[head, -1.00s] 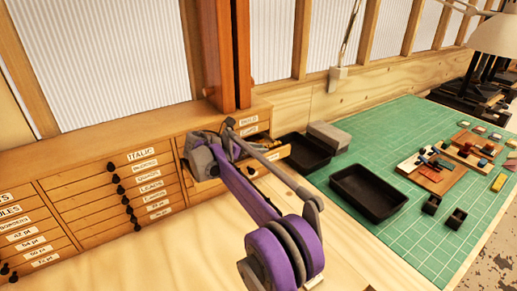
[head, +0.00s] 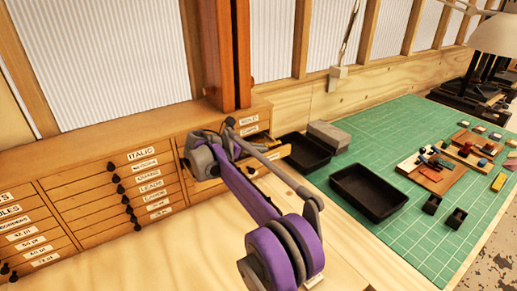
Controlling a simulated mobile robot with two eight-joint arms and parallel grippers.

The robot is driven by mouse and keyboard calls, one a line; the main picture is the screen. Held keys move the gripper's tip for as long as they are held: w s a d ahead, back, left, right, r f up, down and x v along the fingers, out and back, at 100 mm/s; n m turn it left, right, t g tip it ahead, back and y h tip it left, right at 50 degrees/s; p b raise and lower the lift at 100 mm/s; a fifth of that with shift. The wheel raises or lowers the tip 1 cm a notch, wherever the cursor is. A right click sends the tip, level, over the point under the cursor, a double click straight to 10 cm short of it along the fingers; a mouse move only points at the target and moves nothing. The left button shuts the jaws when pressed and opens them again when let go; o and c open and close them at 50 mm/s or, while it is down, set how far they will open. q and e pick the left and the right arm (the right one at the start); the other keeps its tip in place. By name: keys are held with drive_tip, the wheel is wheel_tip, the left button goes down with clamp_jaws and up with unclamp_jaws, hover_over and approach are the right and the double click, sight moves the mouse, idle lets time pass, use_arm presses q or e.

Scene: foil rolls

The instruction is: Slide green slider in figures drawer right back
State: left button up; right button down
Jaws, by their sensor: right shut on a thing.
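A wooden cabinet with labelled drawers runs along the wall. One drawer (head: 283,180) in its right-hand column stands pulled out. My right gripper (head: 204,158) is at this open drawer, with its purple and grey arm reaching in from the lower right. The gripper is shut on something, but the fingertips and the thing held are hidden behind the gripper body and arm. I cannot make out the green slider; most of the drawer's inside is covered by my arm. My left gripper is not in view.
Closed drawers with black knobs (head: 124,189) fill the middle column. Two black trays (head: 368,193) and a grey block (head: 328,136) rest on the green mat (head: 420,240) at the right. Boards with small coloured pieces (head: 433,172) lie farther right. The bench in front of the cabinet is mostly clear.

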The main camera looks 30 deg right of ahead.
idle(0.9)
drive_tip(key=a, duration=0.6)
drive_tip(key=shift+s+a, duration=0.1)
drive_tip(key=shift+s, duration=0.2)
drive_tip(key=c, duration=1.1)
unclamp_jaws()
drive_tip(key=shift+a, duration=0.15)
drive_tip(key=v, duration=1.1)
